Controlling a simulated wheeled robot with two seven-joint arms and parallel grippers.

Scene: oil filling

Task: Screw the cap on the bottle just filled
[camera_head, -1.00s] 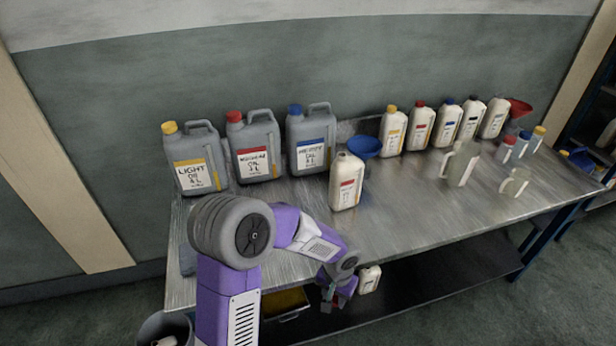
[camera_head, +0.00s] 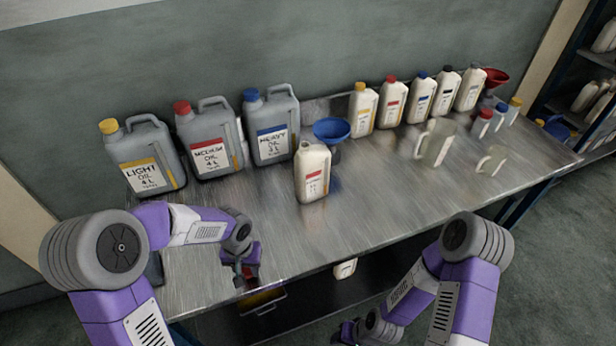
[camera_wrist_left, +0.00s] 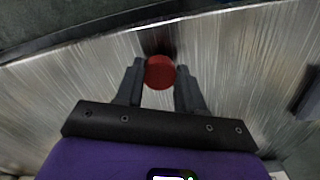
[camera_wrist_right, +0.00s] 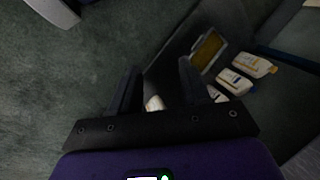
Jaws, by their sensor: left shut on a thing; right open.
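An uncapped white bottle (camera_head: 312,175) with a red label stands upright on the metal bench, in front of the blue funnel. My left gripper (camera_head: 243,274) is over the bench's front edge, left of the bottle and apart from it. In the left wrist view it is shut on a red cap (camera_wrist_left: 160,72) held between its fingertips; the cap is hard to make out in the head view. My right gripper (camera_wrist_right: 157,75) is open and empty, low in front of the bench. In the head view it is partly cut off at the bottom edge.
Three grey oil cans (camera_head: 208,142) stand at the back left. A blue funnel (camera_head: 332,129) stands behind the bottle. Several capped white bottles (camera_head: 390,104), two clear jugs (camera_head: 435,143) and a red funnel (camera_head: 494,76) fill the right. The bench front (camera_head: 350,225) is clear.

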